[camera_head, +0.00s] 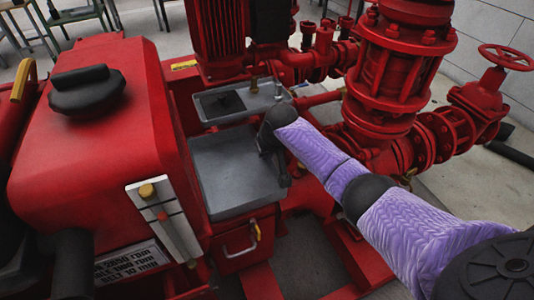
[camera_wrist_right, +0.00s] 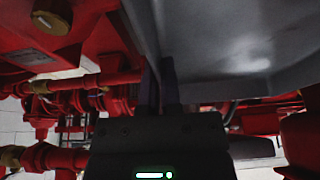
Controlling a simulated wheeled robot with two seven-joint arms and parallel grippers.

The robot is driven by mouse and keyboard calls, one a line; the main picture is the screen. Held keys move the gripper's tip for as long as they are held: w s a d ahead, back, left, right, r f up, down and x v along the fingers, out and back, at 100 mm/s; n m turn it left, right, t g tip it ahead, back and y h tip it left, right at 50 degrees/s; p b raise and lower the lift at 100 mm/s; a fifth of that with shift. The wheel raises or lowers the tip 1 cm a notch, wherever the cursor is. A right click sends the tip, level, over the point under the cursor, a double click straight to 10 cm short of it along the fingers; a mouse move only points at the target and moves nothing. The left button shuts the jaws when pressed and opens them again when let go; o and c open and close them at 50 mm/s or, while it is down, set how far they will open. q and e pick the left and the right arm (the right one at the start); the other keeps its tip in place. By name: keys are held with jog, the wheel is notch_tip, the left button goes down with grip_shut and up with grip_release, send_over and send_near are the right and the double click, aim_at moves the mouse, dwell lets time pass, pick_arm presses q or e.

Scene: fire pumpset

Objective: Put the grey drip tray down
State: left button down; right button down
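The grey drip tray (camera_head: 230,165) is a shallow rectangular tray in the middle of the head view. It lies above a red box with a front handle; whether it rests fully on it I cannot tell. My right gripper (camera_head: 275,168) is at the tray's right edge, its arm reaching in from the right. In the right wrist view, the two dark fingers (camera_wrist_right: 160,88) are close together with the grey tray's wall (camera_wrist_right: 215,45) between them, so the gripper appears shut on the rim. The fingertips are partly hidden in the head view. My left gripper is out of view.
A second grey tray (camera_head: 262,98) with a small black item stands just behind. A red engine housing (camera_head: 100,130) with a black cap (camera_head: 87,88) rises on the left. Red pipework (camera_head: 395,70) and a handwheel valve (camera_head: 505,57) stand on the right. Open floor (camera_head: 490,190) lies farther right.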

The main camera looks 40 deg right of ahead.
jog(key=c, duration=0.8)
grip_release()
pick_arm(q)
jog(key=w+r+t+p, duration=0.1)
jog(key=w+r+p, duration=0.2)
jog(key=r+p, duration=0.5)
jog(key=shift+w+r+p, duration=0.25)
jog(key=shift+p, duration=0.7)
pick_arm(e)
jog(key=v, duration=1.2)
jog(key=shift+s, duration=0.1)
